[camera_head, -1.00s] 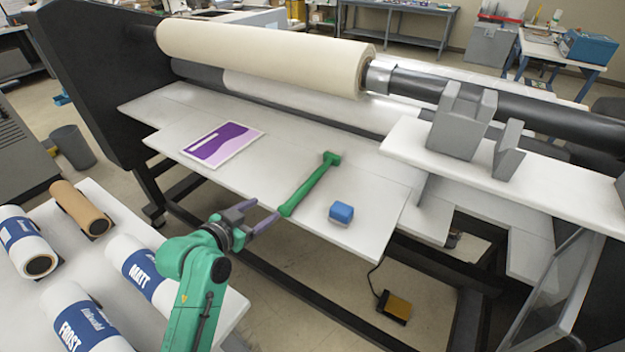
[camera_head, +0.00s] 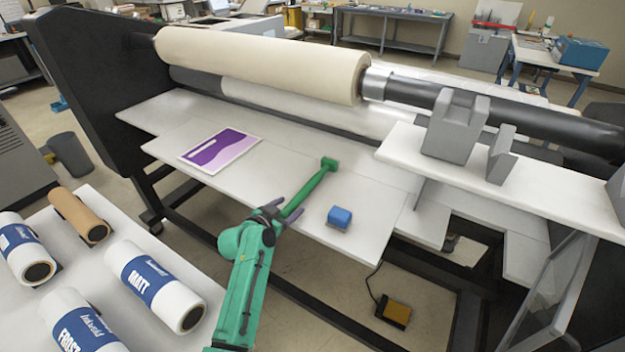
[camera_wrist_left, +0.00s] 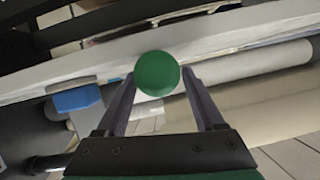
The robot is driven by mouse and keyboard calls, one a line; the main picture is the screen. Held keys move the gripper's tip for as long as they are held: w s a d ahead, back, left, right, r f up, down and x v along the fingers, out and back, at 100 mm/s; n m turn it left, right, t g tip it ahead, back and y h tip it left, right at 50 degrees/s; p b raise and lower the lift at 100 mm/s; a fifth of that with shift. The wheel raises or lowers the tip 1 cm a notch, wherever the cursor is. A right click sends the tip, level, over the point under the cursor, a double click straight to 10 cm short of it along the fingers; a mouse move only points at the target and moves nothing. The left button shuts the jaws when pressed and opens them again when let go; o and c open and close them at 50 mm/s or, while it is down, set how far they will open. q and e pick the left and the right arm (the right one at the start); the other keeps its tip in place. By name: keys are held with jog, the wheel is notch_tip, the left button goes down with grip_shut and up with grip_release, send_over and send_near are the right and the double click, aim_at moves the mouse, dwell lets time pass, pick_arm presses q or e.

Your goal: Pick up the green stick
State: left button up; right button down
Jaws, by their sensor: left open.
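The green stick (camera_head: 309,189) lies on the white machine table, with a wider head at its far end and its near end at the table's front edge. My left gripper (camera_head: 281,205) is at the near end of the stick. In the left wrist view the round green end of the stick (camera_wrist_left: 157,73) shows between the tips of the two fingers of my left gripper (camera_wrist_left: 158,88). The fingers are open, one on each side of it. I cannot tell whether either finger touches the stick. My right gripper is not in view.
A blue block (camera_head: 339,217) sits on the table right of the stick, also in the left wrist view (camera_wrist_left: 77,99). A purple-and-white sheet (camera_head: 220,150) lies to the left. The table's front edge is close to the gripper. Labelled rolls (camera_head: 155,286) lie on a side table.

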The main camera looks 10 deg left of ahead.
pick_arm(q)
jog(key=shift+x, duration=0.9)
jog(key=shift+s, duration=0.2)
grip_shut()
